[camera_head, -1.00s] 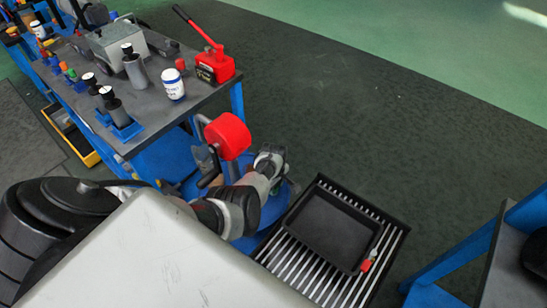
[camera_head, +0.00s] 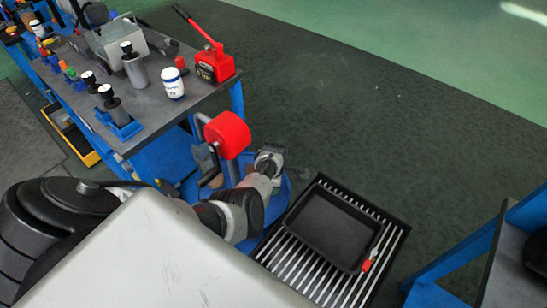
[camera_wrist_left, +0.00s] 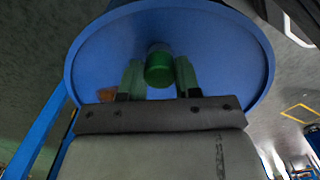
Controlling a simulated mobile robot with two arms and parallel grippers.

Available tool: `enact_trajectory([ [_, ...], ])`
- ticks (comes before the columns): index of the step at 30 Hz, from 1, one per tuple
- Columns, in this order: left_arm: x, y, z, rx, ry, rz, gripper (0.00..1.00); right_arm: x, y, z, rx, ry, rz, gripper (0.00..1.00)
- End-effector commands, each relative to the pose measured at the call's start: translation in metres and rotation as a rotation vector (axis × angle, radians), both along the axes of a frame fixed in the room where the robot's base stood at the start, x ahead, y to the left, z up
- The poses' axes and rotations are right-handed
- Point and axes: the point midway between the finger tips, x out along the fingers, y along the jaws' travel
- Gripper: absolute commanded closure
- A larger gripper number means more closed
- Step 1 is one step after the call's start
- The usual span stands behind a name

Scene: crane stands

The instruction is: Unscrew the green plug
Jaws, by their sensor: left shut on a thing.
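The green plug (camera_wrist_left: 159,65) sits on the round blue face (camera_wrist_left: 105,48) of a blue drum-like body, which also shows in the head view (camera_head: 284,203). My left gripper (camera_wrist_left: 159,72) is shut on the plug, with one finger on each side of it. In the head view my left gripper (camera_head: 269,163) is at the blue body, and the plug cannot be made out there. My right gripper is not in view.
A red round part (camera_head: 228,134) stands close to my left arm. A black tray (camera_head: 332,232) lies on a slatted grate to the right. A workbench (camera_head: 150,98) with bottles and a red jack (camera_head: 214,65) is at the upper left. Open floor lies beyond.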

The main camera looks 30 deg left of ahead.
Motion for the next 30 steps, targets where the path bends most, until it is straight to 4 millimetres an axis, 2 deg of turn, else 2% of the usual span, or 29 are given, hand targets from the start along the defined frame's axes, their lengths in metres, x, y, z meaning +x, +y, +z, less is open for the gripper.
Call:
enact_trajectory([
  [3,0.0014,-0.0004,0.0005,0.0,-0.003,0.166,1.0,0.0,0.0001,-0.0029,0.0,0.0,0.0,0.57],
  [6,0.0013,0.0,0.0008,-0.001,-0.003,0.254,1.0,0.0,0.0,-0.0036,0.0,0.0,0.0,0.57],
  [17,0.0014,0.0001,0.0012,-0.001,-0.003,0.303,1.0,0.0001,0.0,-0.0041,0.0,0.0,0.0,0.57],
  [25,0.0018,-0.0001,0.0009,-0.001,-0.004,0.655,1.0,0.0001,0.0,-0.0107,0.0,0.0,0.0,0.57],
  [30,0.0016,0.0004,0.002,0.0,-0.003,0.73,1.0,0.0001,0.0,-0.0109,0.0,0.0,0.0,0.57],
])
